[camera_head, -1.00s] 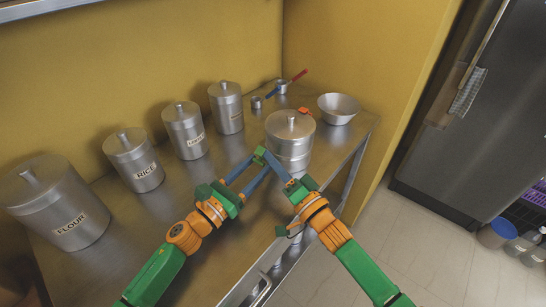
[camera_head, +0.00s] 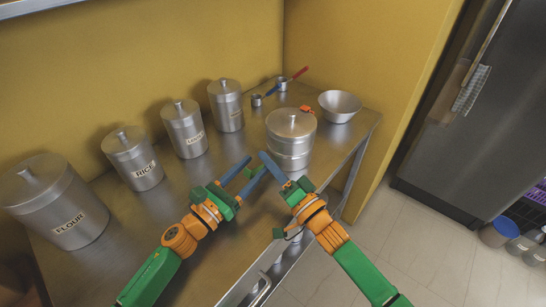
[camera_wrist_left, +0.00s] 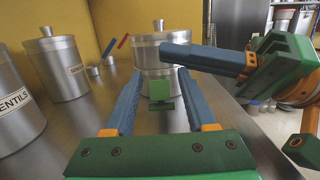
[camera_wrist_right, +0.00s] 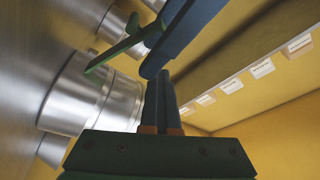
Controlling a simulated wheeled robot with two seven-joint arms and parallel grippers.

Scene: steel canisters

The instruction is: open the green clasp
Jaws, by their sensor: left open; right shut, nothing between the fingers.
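The steel canister with a lid (camera_head: 290,142) stands near the table's right edge. The green clasp (camera_wrist_left: 160,91) shows in the left wrist view as a small block with a flat plate below it, in front of the canister. In the right wrist view the clasp (camera_wrist_right: 122,50) is a thin green bar with a block, beside a blue finger. My left gripper (camera_head: 256,166) is open, its fingers on either side of the clasp in its wrist view; contact is unclear. My right gripper (camera_head: 264,156) is shut and empty, its tips close to the left fingers (camera_wrist_left: 160,74).
An orange part (camera_head: 306,109) is at the canister's far side. A steel bowl (camera_head: 339,106) stands behind right; small measuring cups (camera_head: 257,101) lie behind left. Labelled canisters (camera_head: 132,158) line the wall. The table's front edge (camera_head: 334,185) runs close to my right arm.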

